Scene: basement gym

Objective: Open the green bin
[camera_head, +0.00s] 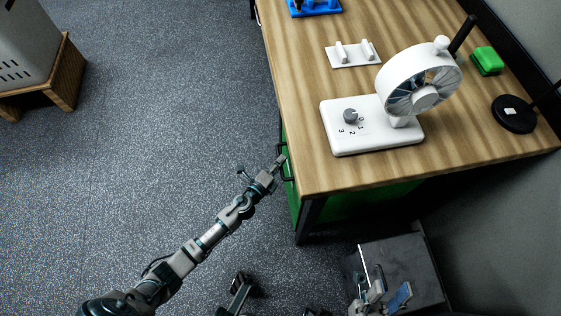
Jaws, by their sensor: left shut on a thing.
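The green bin (370,202) sits under the wooden table, mostly hidden by the tabletop. Its left face shows as a narrow green strip below the table's left edge, with a dark handle (290,178) on it. My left arm reaches up from the bottom left, and my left gripper (281,161) is shut on the handle at the table's left edge. The finger contact is small in view. My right gripper (372,284) is low in the picture, right of centre, in front of a dark grey box and away from the bin; its jaw opening is unclear.
The wooden table (300,120) holds a white fan (375,128), a white holder (352,54), a blue item (315,7), a green block (487,61) and a black round base (513,114). A dark grey box (415,265) stands below. Open carpet lies left.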

